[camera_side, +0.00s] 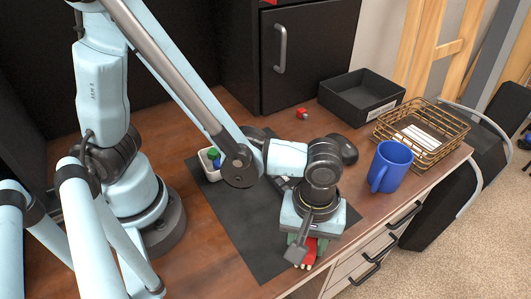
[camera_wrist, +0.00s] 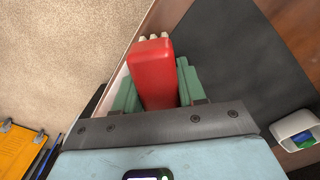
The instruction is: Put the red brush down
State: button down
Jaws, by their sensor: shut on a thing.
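The red brush (camera_wrist: 153,72) is held between the green fingers of my gripper (camera_wrist: 158,85). In the wrist view its red body fills the gap, and pale bristle tips show at its far end. In the side view my gripper (camera_side: 308,249) points down near the front edge of the desk, by the near end of the dark mat. Only a small red part of the brush (camera_side: 311,245) shows there between the fingers. I cannot tell whether the brush touches the surface.
The dark mat (camera_side: 250,235) lies on the wooden desk.

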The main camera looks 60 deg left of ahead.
jog(key=shift+f, duration=0.6)
jog(key=c, duration=0.7)
grip_release()
jog(key=shift+o, duration=0.2)
notch_tip(320, 180, up, 13)
jog(key=shift+f, duration=0.1)
jog(key=shift+w+a+r, duration=0.1)
jog(key=shift+a+r, duration=0.05)
jog(key=shift+r, duration=0.05)
jog(key=w+a+m+t, duration=0.2)
jog(key=a+m+t, duration=0.1)
jog(key=a, duration=0.7)
jog(key=w+a+r+m+t, duration=0.1)
jog(key=w+a+m+t, duration=0.2)
jog(key=a+m, duration=0.3)
jog(key=a+t, duration=0.1)
jog(key=a, duration=0.3)
jog(key=shift+a+r, duration=0.25)
jog(key=shift+r, duration=0.05)
jog(key=shift+w, duration=0.1)
